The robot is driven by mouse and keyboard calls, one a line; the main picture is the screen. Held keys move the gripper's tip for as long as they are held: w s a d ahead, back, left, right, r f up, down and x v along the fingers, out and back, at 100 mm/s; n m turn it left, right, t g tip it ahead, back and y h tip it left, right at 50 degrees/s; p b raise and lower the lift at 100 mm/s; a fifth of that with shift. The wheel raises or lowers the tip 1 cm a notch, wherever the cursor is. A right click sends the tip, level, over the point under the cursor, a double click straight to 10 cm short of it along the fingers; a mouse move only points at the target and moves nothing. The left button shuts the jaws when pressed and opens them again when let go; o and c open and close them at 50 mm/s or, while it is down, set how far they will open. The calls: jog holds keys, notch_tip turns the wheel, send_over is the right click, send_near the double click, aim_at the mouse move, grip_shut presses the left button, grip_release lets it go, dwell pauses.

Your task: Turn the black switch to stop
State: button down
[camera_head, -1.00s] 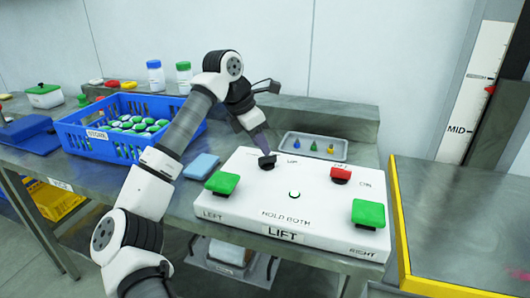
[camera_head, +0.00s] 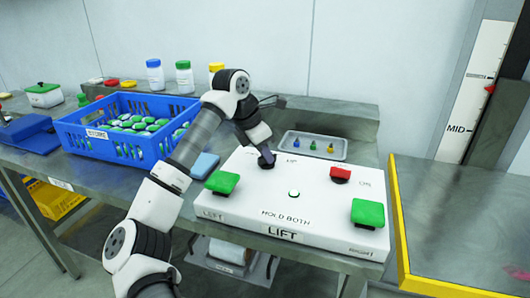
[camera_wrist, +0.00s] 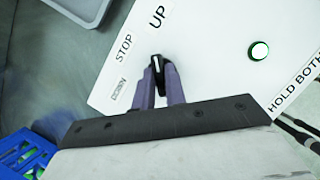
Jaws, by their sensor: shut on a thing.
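The black switch (camera_head: 267,164) is on the white LIFT panel (camera_head: 240,172), near its back left edge. In the wrist view the switch (camera_wrist: 157,61) has a white mark on top, which points roughly towards the UP label (camera_wrist: 158,17). The STOP label (camera_wrist: 124,47) is to its upper left and the DOWN label (camera_wrist: 118,89) is to its left. My gripper (camera_wrist: 158,73) is shut on the switch, with one purple finger on each side. In the head view my gripper (camera_head: 265,152) hides part of it.
The panel also bears a left green button (camera_head: 222,182), a right green button (camera_head: 368,213), a red switch (camera_head: 340,174) and a small lit button (camera_head: 294,194). A blue crate (camera_head: 100,140) stands to the left. A grey tray (camera_head: 338,149) lies behind the panel.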

jog(key=shift+n, duration=0.3)
jog(key=n+t+y+b, duration=0.1)
jog(key=n+b, duration=0.1)
jog(key=n, duration=0.1)
jog(key=shift+s+f+n+b, duration=0.1)
jog(key=shift+n+b, duration=0.2)
jog(key=shift+b, duration=0.05)
jog(key=shift+d+n+t+y+b, duration=0.1)
jog(key=shift+n+t+y+b, duration=0.4)
jog(key=shift+n, duration=0.6)
jog(key=shift+d+n+t+y+b, duration=0.1)
jog(key=shift+n+y+b, duration=0.2)
jog(key=shift+n+b, duration=0.6)
jog(key=shift+n, duration=0.4)
jog(key=c, duration=1.4)
grip_release()
jog(key=shift+c, duration=0.2)
jog(key=v, duration=1.4)
